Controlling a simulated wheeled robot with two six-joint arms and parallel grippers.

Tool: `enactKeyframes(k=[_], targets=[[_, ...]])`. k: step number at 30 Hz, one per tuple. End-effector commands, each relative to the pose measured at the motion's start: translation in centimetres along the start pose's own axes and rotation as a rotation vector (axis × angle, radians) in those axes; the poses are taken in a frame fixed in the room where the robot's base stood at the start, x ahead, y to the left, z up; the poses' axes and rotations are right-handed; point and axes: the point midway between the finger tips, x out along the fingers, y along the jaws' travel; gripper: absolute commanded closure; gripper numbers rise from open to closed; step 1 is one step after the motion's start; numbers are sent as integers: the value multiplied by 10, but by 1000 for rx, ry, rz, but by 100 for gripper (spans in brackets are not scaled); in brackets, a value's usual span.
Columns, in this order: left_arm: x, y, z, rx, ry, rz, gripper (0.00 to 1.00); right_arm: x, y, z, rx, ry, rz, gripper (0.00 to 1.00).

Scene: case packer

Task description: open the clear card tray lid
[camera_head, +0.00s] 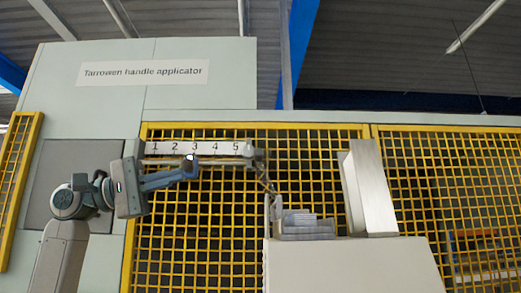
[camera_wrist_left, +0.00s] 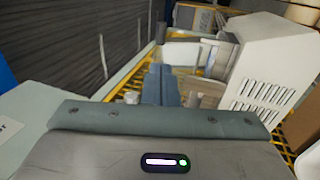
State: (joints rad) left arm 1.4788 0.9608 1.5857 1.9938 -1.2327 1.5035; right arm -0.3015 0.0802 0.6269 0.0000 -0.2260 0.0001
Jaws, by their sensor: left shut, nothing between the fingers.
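A small grey tray-like stack (camera_head: 305,226) sits on top of the pale cabinet in the head view. I take it for the card tray; a clear lid cannot be made out there. In the left wrist view a pale, partly see-through piece (camera_wrist_left: 212,60) stands beside the white cabinet, and I cannot tell if it is the lid. My left gripper (camera_head: 192,165) is shut and empty in front of the numbered strip, left of the tray and higher, clearly apart from it in the picture. Its blue-grey fingers (camera_wrist_left: 161,72) lie together in the wrist view. My right gripper is not in view.
A strip numbered 1 to 5 (camera_head: 215,147) runs behind the gripper. Yellow mesh fencing (camera_head: 320,175) stands behind. A slanted metal box (camera_head: 372,188) rises from the pale cabinet (camera_head: 350,266), right of the tray. The labelled machine panel (camera_head: 105,105) is at left.

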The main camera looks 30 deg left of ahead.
Motion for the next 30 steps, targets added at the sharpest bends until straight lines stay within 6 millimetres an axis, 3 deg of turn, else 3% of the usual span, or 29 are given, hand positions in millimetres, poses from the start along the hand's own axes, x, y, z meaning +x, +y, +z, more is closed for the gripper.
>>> enactKeyframes(k=[7, 21, 30], targets=[[21, 2, 4, -2, -7, -6, 100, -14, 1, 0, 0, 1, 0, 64], [116, 3, 4, -3, -7, -6, 100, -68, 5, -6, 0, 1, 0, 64], [138, -1, 3, -2, -4, -5, 100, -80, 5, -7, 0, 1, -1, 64]])
